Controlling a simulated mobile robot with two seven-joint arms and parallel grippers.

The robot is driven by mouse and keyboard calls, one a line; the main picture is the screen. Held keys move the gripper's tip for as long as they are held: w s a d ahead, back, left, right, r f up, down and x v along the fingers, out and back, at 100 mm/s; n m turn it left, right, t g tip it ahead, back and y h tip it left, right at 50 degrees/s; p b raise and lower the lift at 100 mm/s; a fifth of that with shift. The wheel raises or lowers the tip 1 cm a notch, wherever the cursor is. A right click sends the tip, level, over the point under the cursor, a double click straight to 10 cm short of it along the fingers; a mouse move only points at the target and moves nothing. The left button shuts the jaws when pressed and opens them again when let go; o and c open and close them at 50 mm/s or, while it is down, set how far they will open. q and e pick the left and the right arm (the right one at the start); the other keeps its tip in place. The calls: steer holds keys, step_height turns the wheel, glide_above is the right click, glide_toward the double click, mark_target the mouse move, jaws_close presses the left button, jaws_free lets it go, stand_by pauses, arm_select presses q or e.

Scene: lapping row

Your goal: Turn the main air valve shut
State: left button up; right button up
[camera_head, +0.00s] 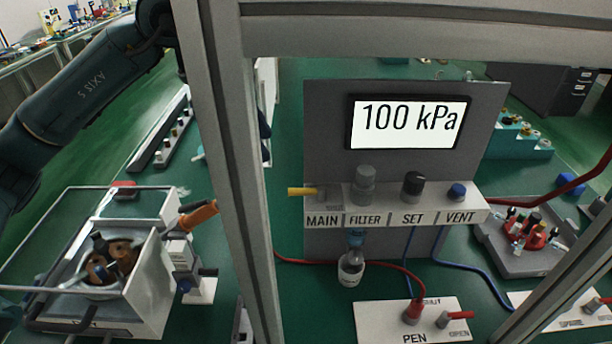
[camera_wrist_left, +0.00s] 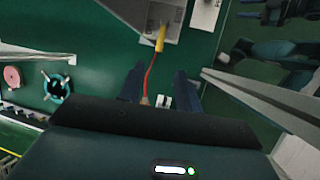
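The main air valve is at the left end of a white panel shelf, above the label MAIN. Its yellow handle (camera_head: 301,191) points left, out past the shelf's end. The handle also shows in the left wrist view (camera_wrist_left: 160,38), ahead of my left gripper (camera_wrist_left: 158,88). That gripper is open, its two dark fingers apart with nothing held between them. It is apart from the handle. In the head view my left arm comes in at the upper left, and I cannot make out its fingers. My right gripper is in neither view. The display (camera_head: 411,120) reads 100 kPa.
A grey frame post (camera_head: 229,150) stands left of the panel, with a crossbar above. A red hose (camera_wrist_left: 148,78) runs below the handle.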

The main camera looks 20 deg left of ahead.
mark_target(296, 190)
arm_select(q)
steer(key=p+x, duration=0.1)
steer(key=x, duration=1.1)
steer(key=shift+a, duration=0.1)
steer(key=shift+c, duration=0.4)
jaws_close()
